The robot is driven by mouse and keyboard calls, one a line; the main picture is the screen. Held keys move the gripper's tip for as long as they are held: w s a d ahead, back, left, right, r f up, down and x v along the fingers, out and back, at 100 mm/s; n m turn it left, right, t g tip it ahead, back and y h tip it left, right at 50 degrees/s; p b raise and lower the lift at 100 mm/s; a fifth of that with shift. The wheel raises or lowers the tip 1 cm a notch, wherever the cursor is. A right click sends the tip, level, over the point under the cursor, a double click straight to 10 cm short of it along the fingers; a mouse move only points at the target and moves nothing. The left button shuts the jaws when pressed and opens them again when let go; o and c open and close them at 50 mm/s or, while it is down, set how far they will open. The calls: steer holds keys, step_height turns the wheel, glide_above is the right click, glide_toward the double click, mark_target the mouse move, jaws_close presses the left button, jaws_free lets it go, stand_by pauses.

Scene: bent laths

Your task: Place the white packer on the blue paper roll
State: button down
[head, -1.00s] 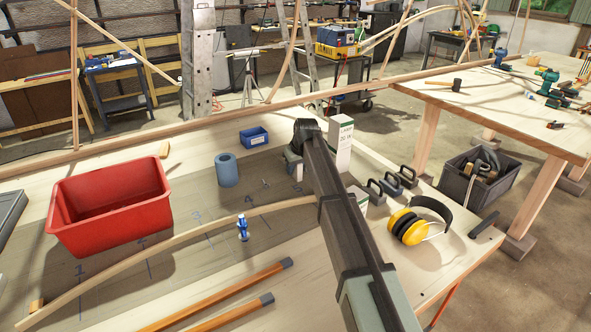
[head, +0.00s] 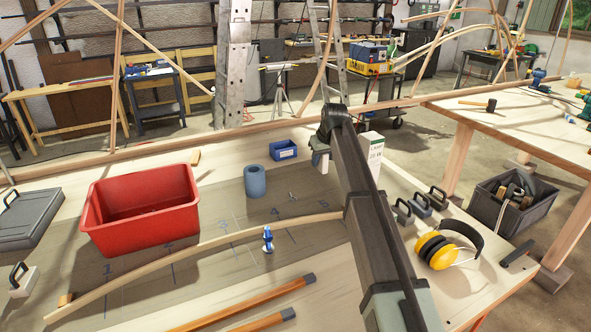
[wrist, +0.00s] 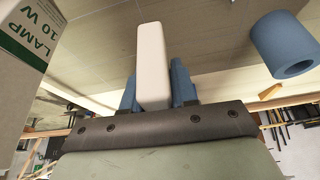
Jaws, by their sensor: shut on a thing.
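The white packer (wrist: 151,62) is a pale, smooth, narrow block with rounded edges. My gripper (wrist: 156,88) is shut on it, with a blue finger on either side in the wrist view. In the head view the gripper (head: 320,152) is at the far end of my arm, and part of the packer (head: 322,165) shows beneath it. The blue paper roll (head: 254,182) stands upright on the grey mat, left of the gripper, with its hollow top open. The roll also shows at upper right in the wrist view (wrist: 282,48), apart from the packer.
A lamp carton (head: 371,150) stands close to the right of my gripper. A small blue bin (head: 284,151) sits behind the roll. A red crate (head: 140,222) is to the left.

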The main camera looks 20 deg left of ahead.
steer(key=s+a+r+n, duration=0.1)
steer(key=s+a+r, duration=0.25)
steer(key=a, duration=0.55)
steer(key=s+a+r+n, duration=0.1)
steer(key=s+a+r, duration=0.25)
steer(key=a, duration=0.45)
step_height(320, 180, up, 3)
steer(key=m, duration=0.1)
glide_above(252, 166)
steer(key=s+d, duration=0.1)
steer(key=s, duration=0.1)
steer(key=shift+w+d+f, duration=0.1)
steer(key=shift+w+f, duration=0.05)
steer(key=shift+f, duration=2.2)
steer(key=shift+w+f, duration=0.15)
steer(key=shift+f, duration=2.2)
steer(key=shift+f, duration=0.2)
steer(key=c, duration=0.9)
jaws_free()
steer(key=v, duration=1.2)
steer(key=shift+w+d+r, duration=0.1)
steer(key=shift+d+r, duration=0.05)
steer(key=shift+r, duration=0.05)
